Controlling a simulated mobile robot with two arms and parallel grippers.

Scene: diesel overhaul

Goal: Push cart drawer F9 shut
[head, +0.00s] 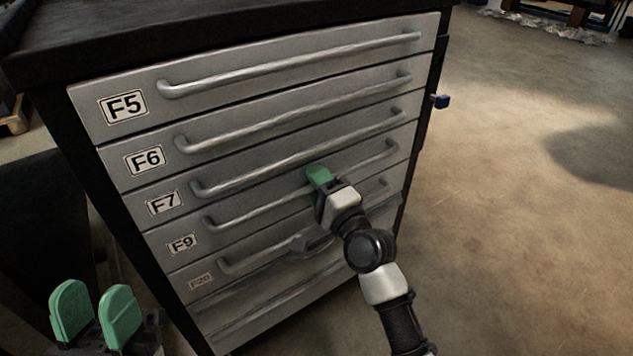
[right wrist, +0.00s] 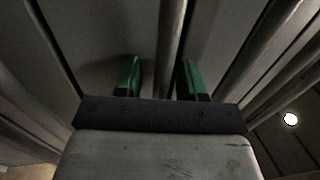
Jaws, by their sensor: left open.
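Cart drawer F9 (head: 183,244) is a grey metal drawer front with a long bar handle (head: 250,212), below drawer F7. Its front looks about level with its neighbours; I cannot tell any small gap. My right gripper (head: 319,178) is at the middle of the F9 handle and hides part of it. In the right wrist view, its green fingers (right wrist: 159,80) are apart, on either side of a bar (right wrist: 170,45), with the drawer face behind. My left gripper (head: 95,318) is open and empty at the lower left, away from the drawers.
A small blue part (head: 442,101) sticks out at the cart's right side. The floor (head: 530,220) to the right is clear.

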